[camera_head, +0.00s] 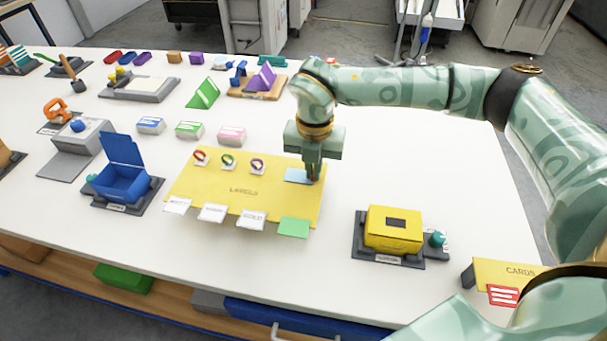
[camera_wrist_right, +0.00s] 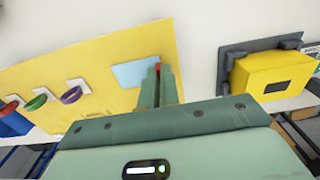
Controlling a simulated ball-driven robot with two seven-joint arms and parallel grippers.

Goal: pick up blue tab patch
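The light blue patch (camera_head: 297,176) lies on the right part of the yellow LABELS board (camera_head: 203,186); it also shows in the right wrist view (camera_wrist_right: 130,73). My right gripper (camera_head: 313,178) points down at the right end of this patch. Its fingers (camera_wrist_right: 159,72) are close together there, with a small red bit showing at their tips. They cover part of the patch, so I cannot tell whether they are closed on it or only beside it. The patch looks flat on the board. My left gripper is not in view.
A green patch (camera_head: 293,228) and several white labels (camera_head: 251,219) lie along the board's front edge. Small coloured rings (camera_head: 257,164) stand behind. A yellow box (camera_head: 393,230) stands right, an open blue box (camera_head: 122,182) left. The table is clear between board and yellow box.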

